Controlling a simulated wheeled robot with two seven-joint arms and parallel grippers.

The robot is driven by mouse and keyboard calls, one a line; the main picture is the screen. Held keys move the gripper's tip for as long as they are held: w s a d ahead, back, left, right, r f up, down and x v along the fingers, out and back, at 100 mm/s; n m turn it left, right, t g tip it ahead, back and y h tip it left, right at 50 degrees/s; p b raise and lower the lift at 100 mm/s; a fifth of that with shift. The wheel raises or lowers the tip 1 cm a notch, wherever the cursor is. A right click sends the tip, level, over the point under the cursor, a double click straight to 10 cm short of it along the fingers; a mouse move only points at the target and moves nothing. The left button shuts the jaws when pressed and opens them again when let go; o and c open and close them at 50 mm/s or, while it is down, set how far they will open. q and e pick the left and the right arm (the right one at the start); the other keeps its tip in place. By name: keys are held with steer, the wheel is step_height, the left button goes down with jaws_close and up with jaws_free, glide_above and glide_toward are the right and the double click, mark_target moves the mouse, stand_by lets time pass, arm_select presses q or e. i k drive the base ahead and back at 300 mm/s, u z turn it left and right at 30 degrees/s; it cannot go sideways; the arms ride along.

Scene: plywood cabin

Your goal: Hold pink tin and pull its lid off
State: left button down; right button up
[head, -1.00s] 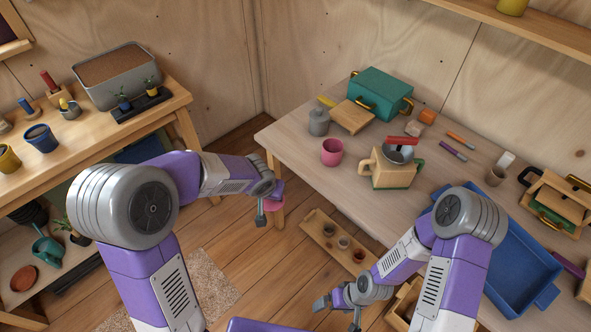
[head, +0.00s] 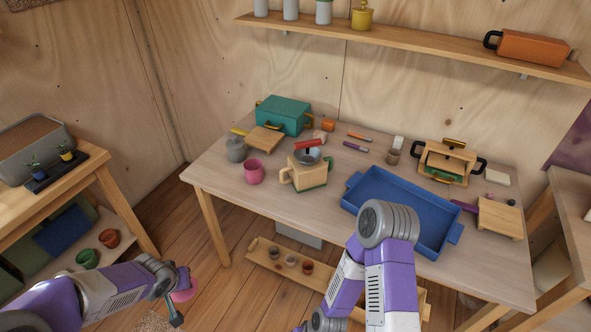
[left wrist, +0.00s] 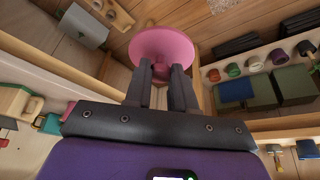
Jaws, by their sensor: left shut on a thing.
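My left gripper (head: 180,297) is at the lower left of the head view, off the table's left side. It is shut on a pink round piece (head: 185,287). In the left wrist view this piece (left wrist: 163,42) is a wide disc with a small knob between the fingertips (left wrist: 168,72), like a lid. I cannot tell whether a tin body is attached behind it. A pink mug-like vessel (head: 253,173) with a side handle stands upright on the table.
The table (head: 225,197) also bears a blue tray (head: 375,207), a wooden pot (head: 307,175), a grey jar (head: 236,150) and a teal box (head: 284,115). A wooden tray (head: 262,262) with small cups lies below the table. Open floor separates the table from the left bench (head: 100,165).

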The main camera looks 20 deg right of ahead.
mark_target(253, 167)
steer(key=u, duration=0.7)
steer(key=i, duration=0.95)
steer(key=z, duration=2.2)
